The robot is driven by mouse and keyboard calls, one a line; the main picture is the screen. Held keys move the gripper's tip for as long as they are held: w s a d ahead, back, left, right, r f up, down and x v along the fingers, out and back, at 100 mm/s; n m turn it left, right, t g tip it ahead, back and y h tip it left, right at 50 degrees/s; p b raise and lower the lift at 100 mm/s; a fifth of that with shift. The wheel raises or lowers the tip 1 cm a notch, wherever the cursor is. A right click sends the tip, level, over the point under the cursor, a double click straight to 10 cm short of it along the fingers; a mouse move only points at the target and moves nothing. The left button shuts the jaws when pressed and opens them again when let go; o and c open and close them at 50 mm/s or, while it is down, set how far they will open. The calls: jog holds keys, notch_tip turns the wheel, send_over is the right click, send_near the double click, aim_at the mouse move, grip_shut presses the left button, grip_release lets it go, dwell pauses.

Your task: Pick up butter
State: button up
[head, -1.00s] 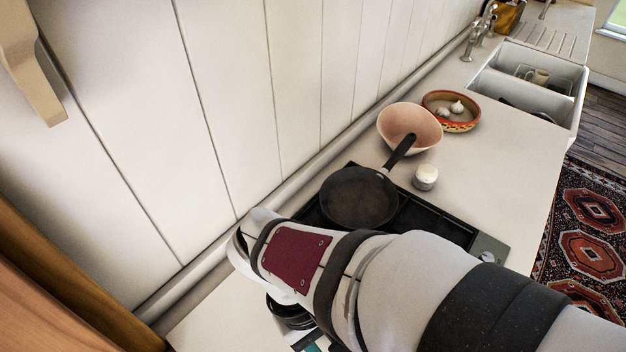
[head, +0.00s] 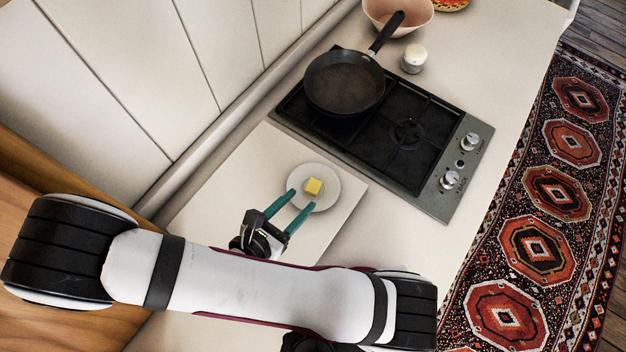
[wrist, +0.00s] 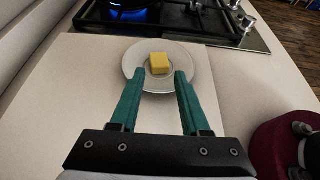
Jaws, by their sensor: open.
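The butter (head: 313,187) is a small yellow block on a round white plate (head: 327,174). The plate lies on a pale board (head: 265,165) to the near side of the stove. My gripper (head: 294,203) is open, its two teal fingers pointing at the butter and reaching over the plate's near edge. In the wrist view the butter (wrist: 159,63) sits just ahead of the fingertips, roughly midway between them. The gripper (wrist: 155,82) holds nothing, and the butter is in full view there.
A black stove (head: 385,135) has a dark frying pan (head: 345,83) on it, with a blue flame (wrist: 128,6) under the pan. A white jar (head: 413,59) and a pink bowl (head: 398,14) stand beyond. The wall runs along the left. Counter in front of the stove is clear.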

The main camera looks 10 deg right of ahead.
aim_at(312, 188)
jog(key=x, duration=0.4)
jog(key=shift+w+d+r, duration=0.1)
jog(key=shift+w+r, duration=0.05)
jog(key=c, duration=0.4)
jog(key=shift+r, duration=0.1)
